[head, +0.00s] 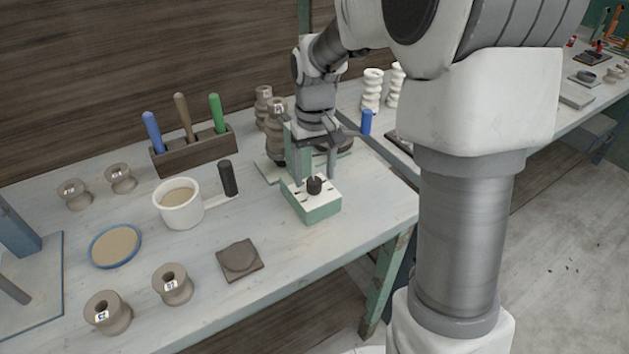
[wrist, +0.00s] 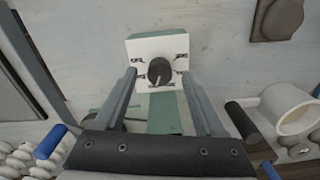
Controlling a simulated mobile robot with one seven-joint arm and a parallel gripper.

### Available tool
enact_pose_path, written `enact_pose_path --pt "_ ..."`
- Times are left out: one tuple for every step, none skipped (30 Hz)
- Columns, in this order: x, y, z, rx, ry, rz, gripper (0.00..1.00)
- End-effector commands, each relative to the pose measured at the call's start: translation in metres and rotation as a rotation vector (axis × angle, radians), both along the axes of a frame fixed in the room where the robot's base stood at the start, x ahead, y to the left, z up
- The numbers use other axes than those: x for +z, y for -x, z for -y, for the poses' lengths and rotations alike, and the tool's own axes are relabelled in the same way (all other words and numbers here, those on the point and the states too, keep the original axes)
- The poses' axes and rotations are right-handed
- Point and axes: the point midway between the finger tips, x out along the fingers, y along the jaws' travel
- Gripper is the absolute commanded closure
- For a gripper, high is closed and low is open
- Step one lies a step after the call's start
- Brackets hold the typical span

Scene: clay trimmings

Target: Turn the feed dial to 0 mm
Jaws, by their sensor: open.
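The feed dial (head: 314,186) is a round black knob on the white top plate of a green block (head: 318,213). In the wrist view the dial (wrist: 159,72) sits near the centre of the plate, with a pale pointer mark on its lower part. Short dark marks and small labels surround it, too small to read. My gripper (head: 314,179) points down over the block. In the wrist view its open fingers (wrist: 159,75) stand on the left and right of the dial, with a visible gap on each side.
A brown square slab (head: 239,260) lies in front. A wooden holder (head: 195,151) with coloured handles and several clay spools stand around. The table's right edge is close.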

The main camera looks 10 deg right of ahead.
Motion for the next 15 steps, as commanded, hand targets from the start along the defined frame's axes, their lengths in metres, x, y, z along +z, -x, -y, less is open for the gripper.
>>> enact_pose_path --pt "-0.008 0.000 0.000 0.000 0.000 -0.001 0.28" --pt "-0.010 0.000 0.000 0.000 0.000 -0.001 0.28" --pt "-0.013 0.000 0.000 0.000 0.000 -0.001 0.28" --pt "-0.015 0.000 0.000 0.000 0.000 -0.001 0.28" --pt "-0.017 0.000 0.000 0.000 0.000 0.000 0.28" --pt "-0.018 0.000 0.000 0.000 0.000 0.000 0.28" --pt "-0.019 0.000 0.000 0.000 0.000 0.001 0.28" --pt "-0.019 0.000 0.000 0.000 0.000 0.001 0.28" --pt "-0.019 0.000 0.000 0.000 0.000 0.001 0.28" --pt "-0.019 0.000 0.000 0.000 0.000 0.001 0.28" --pt "-0.019 0.000 0.000 0.000 0.000 0.001 0.28" --pt "-0.019 0.000 0.000 0.000 0.000 0.001 0.28" --pt "-0.019 0.000 0.000 0.000 0.000 0.001 0.28" --pt "-0.019 0.000 0.000 0.000 0.000 0.001 0.28" --pt "-0.019 0.000 0.000 0.000 0.000 0.001 0.30"
